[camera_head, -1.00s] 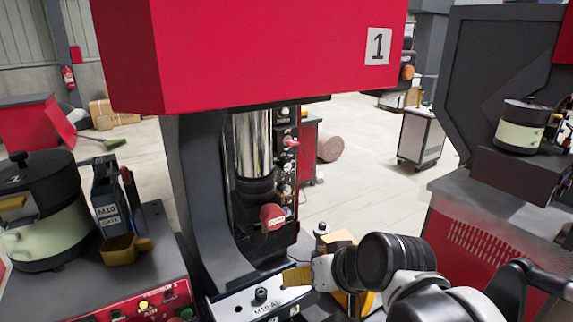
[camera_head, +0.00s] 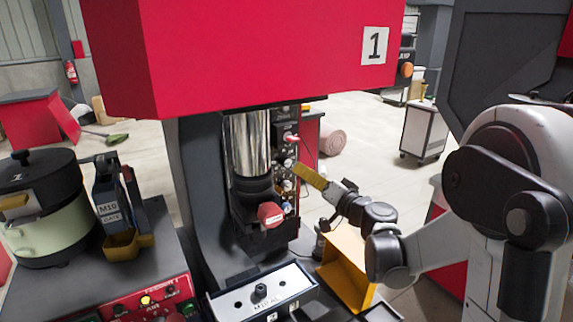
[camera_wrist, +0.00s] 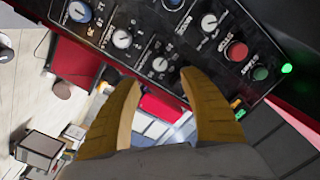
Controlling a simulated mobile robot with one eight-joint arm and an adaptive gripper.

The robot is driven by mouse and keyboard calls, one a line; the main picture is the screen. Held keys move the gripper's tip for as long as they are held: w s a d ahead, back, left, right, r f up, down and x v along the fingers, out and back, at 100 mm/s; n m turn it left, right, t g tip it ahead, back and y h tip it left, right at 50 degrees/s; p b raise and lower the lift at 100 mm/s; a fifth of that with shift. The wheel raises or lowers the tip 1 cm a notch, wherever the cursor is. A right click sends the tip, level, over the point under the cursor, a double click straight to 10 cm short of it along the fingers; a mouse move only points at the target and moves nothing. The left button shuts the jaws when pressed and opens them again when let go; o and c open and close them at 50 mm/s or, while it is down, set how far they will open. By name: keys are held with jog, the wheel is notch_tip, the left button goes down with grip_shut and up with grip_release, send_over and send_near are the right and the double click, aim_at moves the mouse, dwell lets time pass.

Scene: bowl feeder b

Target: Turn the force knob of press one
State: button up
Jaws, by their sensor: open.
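Press one (camera_head: 250,55) is the big red and dark grey machine marked 1 in the head view. Its dark control panel (camera_head: 286,160) is seen at a steep angle beside the chrome ram. In the wrist view the panel (camera_wrist: 185,45) fills the top, with several pale dial knobs, among them one knob (camera_wrist: 122,38) and another knob (camera_wrist: 160,64). The labels are too small to tell which is the force knob. My gripper (camera_wrist: 167,82) is open and empty, its yellow-brown fingers pointing at the panel's lower edge. In the head view my gripper (camera_head: 308,175) is right of the panel.
A red button (camera_wrist: 236,50) and a green button (camera_wrist: 260,73) sit close to the right finger. A yellow chute (camera_head: 348,262) stands below my arm. The press's red-handled part (camera_head: 270,214) juts out left of the gripper. Open floor lies behind.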

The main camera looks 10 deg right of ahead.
aim_at(288, 163)
jog(key=b+x, duration=0.1)
jog(key=x, duration=0.8)
jog(key=shift+a+f, duration=0.1)
grip_shut()
